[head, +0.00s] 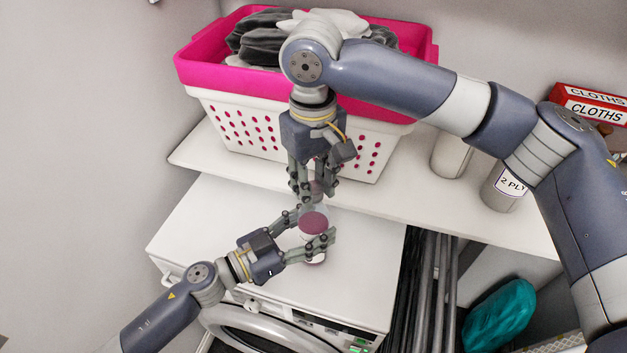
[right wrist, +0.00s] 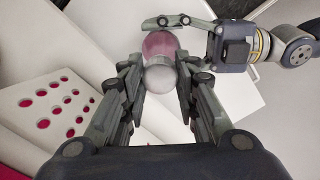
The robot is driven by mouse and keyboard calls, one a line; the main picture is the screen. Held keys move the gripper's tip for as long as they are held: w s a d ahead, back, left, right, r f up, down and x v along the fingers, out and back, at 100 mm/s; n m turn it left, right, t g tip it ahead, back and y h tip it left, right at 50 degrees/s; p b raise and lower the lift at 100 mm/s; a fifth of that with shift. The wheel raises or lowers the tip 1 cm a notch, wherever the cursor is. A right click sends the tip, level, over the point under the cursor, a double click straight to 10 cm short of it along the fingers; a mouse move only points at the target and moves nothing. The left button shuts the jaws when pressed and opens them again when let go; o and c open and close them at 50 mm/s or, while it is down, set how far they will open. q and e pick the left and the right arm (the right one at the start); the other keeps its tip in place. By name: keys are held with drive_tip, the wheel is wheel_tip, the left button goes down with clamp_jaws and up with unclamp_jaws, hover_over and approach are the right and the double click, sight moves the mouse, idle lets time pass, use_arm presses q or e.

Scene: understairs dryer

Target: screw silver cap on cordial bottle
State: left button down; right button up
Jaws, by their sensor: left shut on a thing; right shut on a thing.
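The cordial bottle (head: 313,223), clear with a dark pink fill, stands over the white dryer top. My left gripper (head: 309,231) is shut around its body from the left. My right gripper (head: 313,195) points down from above, its fingertips at the top of the bottle, shut on the silver cap, which the fingers mostly hide. In the right wrist view the bottle's pink part (right wrist: 158,44) shows beyond a pale grey round part (right wrist: 160,77) between the right fingers. I cannot tell whether cap and neck touch.
A pink and white laundry basket (head: 235,115) with grey and white cloths stands on the shelf (head: 480,205) behind. Labelled canisters (head: 503,187) and a red cloths box (head: 592,100) are at the right. The dryer top (head: 200,225) is clear at left.

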drive_tip(key=m, duration=0.5)
drive_tip(key=shift+m, duration=0.4)
drive_tip(key=m, duration=0.5)
drive_tip(key=shift+a+m, duration=0.1)
drive_tip(key=shift+m, duration=0.2)
drive_tip(key=m, duration=0.5)
drive_tip(key=shift+m, duration=0.3)
drive_tip(key=m, duration=0.6)
drive_tip(key=o, duration=0.7)
drive_tip(key=shift+c, duration=0.2)
